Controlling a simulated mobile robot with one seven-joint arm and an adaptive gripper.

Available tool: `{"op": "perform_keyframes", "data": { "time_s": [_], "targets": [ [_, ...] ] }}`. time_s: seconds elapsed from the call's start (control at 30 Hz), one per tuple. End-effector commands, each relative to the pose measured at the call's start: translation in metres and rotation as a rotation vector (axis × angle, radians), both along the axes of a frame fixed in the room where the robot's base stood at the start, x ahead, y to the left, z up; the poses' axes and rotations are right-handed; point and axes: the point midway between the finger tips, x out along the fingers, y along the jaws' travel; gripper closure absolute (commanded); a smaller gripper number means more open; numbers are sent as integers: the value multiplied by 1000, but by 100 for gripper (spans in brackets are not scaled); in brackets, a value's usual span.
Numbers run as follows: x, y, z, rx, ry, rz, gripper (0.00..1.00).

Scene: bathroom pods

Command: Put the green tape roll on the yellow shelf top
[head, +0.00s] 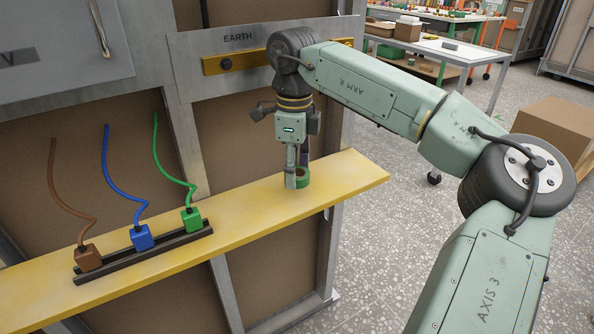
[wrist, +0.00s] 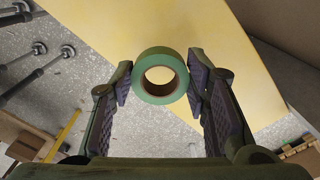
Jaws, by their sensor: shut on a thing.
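The green tape roll (wrist: 160,55) is a ring with a brown core, held between the two fingers of my gripper (wrist: 160,80) in the wrist view. In the head view the roll (head: 306,179) shows partly behind a finger of my gripper (head: 298,178), which points down over the yellow shelf top (head: 250,206), toward its right part. The roll is at or just above the surface; I cannot tell if it touches. In the wrist view the roll overlaps the edge of the yellow shelf top (wrist: 150,20), with speckled floor below that edge.
A dark rail (head: 150,258) on the shelf holds a brown, a blue and a green plug (head: 192,219) with cords, left of my gripper. A panel marked EARTH (head: 238,60) stands behind. A cardboard box (head: 556,128) is on the floor at right. The shelf between rail and gripper is bare.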

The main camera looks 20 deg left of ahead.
Motion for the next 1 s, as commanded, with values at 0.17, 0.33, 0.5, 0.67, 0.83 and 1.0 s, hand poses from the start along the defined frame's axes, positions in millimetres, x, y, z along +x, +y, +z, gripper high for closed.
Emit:
{"op": "perform_keyframes", "data": {
  "time_s": [0.17,0.33,0.5,0.67,0.83,1.0],
  "targets": [
    [14,1,-1,1,0,0,81],
    [21,1,-13,1,3,2,81],
    [20,1,-36,1,2,2,81],
    [20,1,-37,1,-1,1,81],
    [20,1,-40,1,0,1,81],
    [20,1,-41,1,0,1,50]
  ]
}}
